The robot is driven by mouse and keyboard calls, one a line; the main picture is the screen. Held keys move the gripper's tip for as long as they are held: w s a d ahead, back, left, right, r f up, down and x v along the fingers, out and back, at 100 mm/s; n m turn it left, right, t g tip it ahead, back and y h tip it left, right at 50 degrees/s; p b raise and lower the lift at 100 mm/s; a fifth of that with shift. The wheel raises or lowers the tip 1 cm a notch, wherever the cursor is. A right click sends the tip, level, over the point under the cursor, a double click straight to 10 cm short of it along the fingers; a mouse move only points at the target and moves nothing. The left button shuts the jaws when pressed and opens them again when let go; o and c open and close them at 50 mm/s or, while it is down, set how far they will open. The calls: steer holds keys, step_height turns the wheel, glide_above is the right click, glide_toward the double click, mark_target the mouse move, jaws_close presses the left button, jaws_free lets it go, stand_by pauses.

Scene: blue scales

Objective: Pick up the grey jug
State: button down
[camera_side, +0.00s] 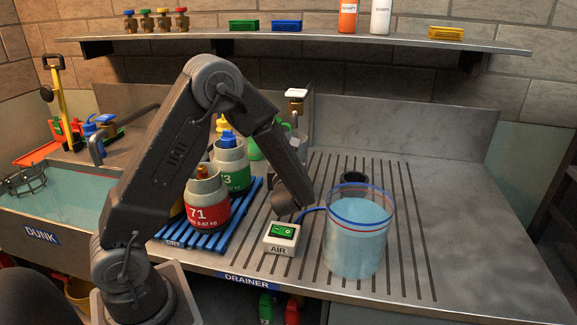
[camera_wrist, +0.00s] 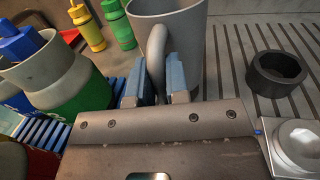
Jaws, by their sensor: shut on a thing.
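The grey jug (camera_wrist: 180,25) is at the top middle of the wrist view, with its curved handle (camera_wrist: 156,50) towards me. My gripper (camera_wrist: 157,84) has its two blue-grey fingers on either side of the handle and is shut on it. The jug's base is hidden behind the fingers, so I cannot tell whether it touches the drainer.
A blue rack (camera_side: 213,241) holds grey canisters with red (camera_side: 208,213) and green (camera_side: 235,181) bands. A clear water tank (camera_side: 356,250) stands right of the AIR switch box (camera_side: 282,239). A black ring (camera_wrist: 278,73) lies on the drainer. The drainer's right side is clear.

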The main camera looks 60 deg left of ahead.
steer(key=v, duration=1.5)
steer(key=w+d+r+m+t+h, duration=0.2)
steer(key=w+r+m+t+h, duration=0.55)
steer(key=r+h, duration=0.4)
steer(key=s+d+r, duration=0.5)
steer(key=d+r, duration=0.5)
steer(key=r, duration=0.2)
steer(key=s+d+g+y, duration=0.2)
steer(key=s+d, duration=0.2)
steer(key=s, duration=0.4)
steer(key=shift+s+r+y, duration=0.25)
steer(key=shift+r+y, duration=0.1)
steer(key=shift+r, duration=0.05)
steer(key=shift+w+a+f+g+h, duration=0.25)
steer(key=shift+w+g, duration=0.35)
steer(key=shift+w, duration=0.35)
steer(key=shift+w+a+f+g+h, duration=0.1)
steer(key=shift+w+f+g+h, duration=0.1)
steer(key=shift+w+g, duration=0.55)
steer(key=shift+w+a+f+g+h, duration=0.15)
steer(key=shift+w+a+g+h, duration=0.2)
steer(key=shift+w, duration=0.8)
steer(key=shift+d, duration=0.15)
